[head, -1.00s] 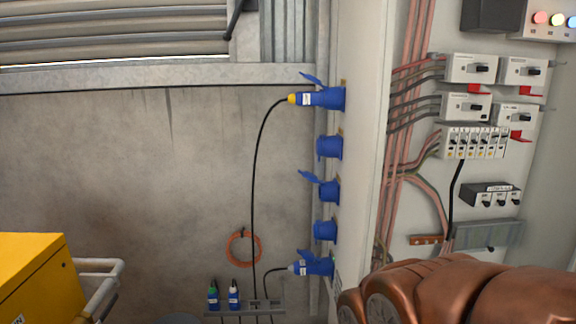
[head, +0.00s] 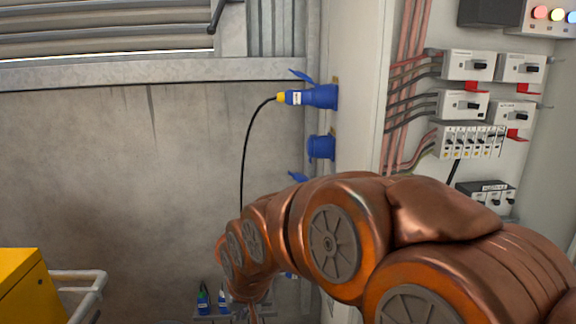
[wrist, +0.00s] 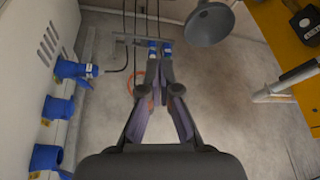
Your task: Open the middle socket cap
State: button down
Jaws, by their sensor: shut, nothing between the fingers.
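The middle socket on the cabinet's side is blue. In the head view only its raised cap (head: 298,177) shows, tilted out to the left; my arm hides the rest. In the wrist view a blue socket (wrist: 46,158) at the lower left edge looks like the middle one, partly cut off. My gripper (wrist: 160,68) is shut and empty, pointing down past the sockets, to their right in the wrist view and apart from them. In the head view my arm hides the gripper.
A plugged socket (head: 320,96) and a capped socket (head: 321,147) sit above. Below are a capped socket (wrist: 58,107) and a plugged one (wrist: 76,70). A rack (wrist: 127,39) holds blue connectors beyond my fingertips. A yellow cabinet (head: 25,285) stands left.

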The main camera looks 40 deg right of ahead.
jog(key=w+d+r+m+t+h+p, duration=0.1)
jog(key=w+d+r+m+t, duration=0.1)
jog(key=w+d+r, duration=0.4)
jog(key=w+d+r+m+t+h+p, duration=0.1)
jog(key=w+d+r+m+t, duration=0.15)
jog(key=d, duration=0.55)
notch_tip(320, 180, up, 11)
jog(key=m+t+h+p, duration=0.3)
jog(key=t+h+p, duration=0.1)
jog(key=t+h, duration=0.1)
send_over(299, 179)
jog(key=shift+s+g, duration=0.25)
jog(key=shift+w+f, duration=0.2)
jog(key=shift+w, duration=0.05)
jog(key=shift+w+a+f+p, duration=0.15)
jog(key=shift+a+f, duration=0.1)
jog(key=shift+f, duration=0.3)
jog(key=shift+w+a+f+p, duration=0.15)
jog(key=shift+a+f, duration=0.05)
jog(key=shift+f, duration=0.35)
jog(key=shift+w+a+f+p, duration=0.15)
jog(key=shift+a+f, duration=0.1)
jog(key=shift+f, duration=0.3)
jog(key=shift+f+b, duration=0.15)
jog(key=shift+b, duration=0.15)
